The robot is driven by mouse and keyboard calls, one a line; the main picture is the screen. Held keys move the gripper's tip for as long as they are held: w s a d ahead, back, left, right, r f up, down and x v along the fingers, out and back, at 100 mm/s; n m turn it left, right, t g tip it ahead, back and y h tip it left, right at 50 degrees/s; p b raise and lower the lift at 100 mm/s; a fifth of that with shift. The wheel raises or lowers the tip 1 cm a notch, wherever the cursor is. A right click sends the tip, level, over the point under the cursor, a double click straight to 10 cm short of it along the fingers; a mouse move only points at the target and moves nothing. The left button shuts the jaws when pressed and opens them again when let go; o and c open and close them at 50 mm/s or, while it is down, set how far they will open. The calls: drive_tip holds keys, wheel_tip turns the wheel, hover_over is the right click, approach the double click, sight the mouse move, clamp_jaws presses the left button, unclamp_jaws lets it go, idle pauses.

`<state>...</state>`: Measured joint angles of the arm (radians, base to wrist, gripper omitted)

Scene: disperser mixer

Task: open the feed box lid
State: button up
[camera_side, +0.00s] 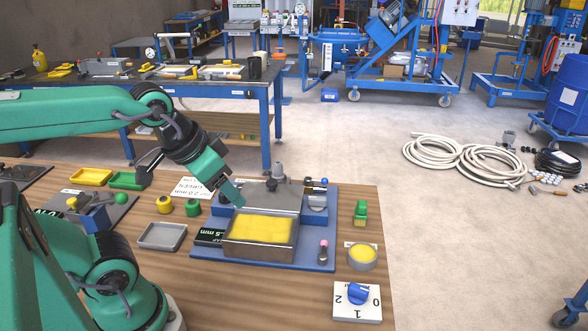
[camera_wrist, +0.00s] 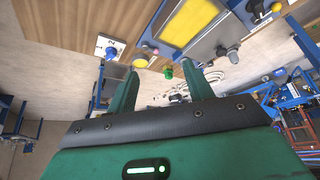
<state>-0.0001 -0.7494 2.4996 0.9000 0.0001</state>
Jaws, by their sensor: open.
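The feed box (camera_side: 228,246) is a grey metal box on a blue base plate, with yellow material (camera_side: 262,230) showing inside. The yellow also shows at the top of the wrist view (camera_wrist: 186,20). A grey panel with a dark knob (camera_side: 271,185) lies at the box's back edge, apparently the lid swung back; its exact tilt is unclear. It also shows in the wrist view (camera_wrist: 215,40). My gripper (camera_side: 236,196) is above the box's back left corner. In the wrist view my gripper (camera_wrist: 162,68) has its fingers apart with nothing held.
A pink-tipped handle (camera_side: 323,250) stands at the plate's front right. A round yellow-filled dish (camera_side: 362,255), a green part (camera_side: 360,212) and a blue dial (camera_side: 358,294) sit to the right. A grey tray (camera_side: 162,236) and yellow and green knobs (camera_side: 165,204) lie left.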

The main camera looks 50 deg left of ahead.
drive_tip(key=w, duration=0.1)
drive_tip(key=g, duration=0.6)
hover_over(272, 181)
wheel_tip(272, 181, down, 8)
drive_tip(key=shift+r, duration=0.1)
drive_tip(key=shift+s, duration=0.1)
drive_tip(key=shift+f, duration=3.95)
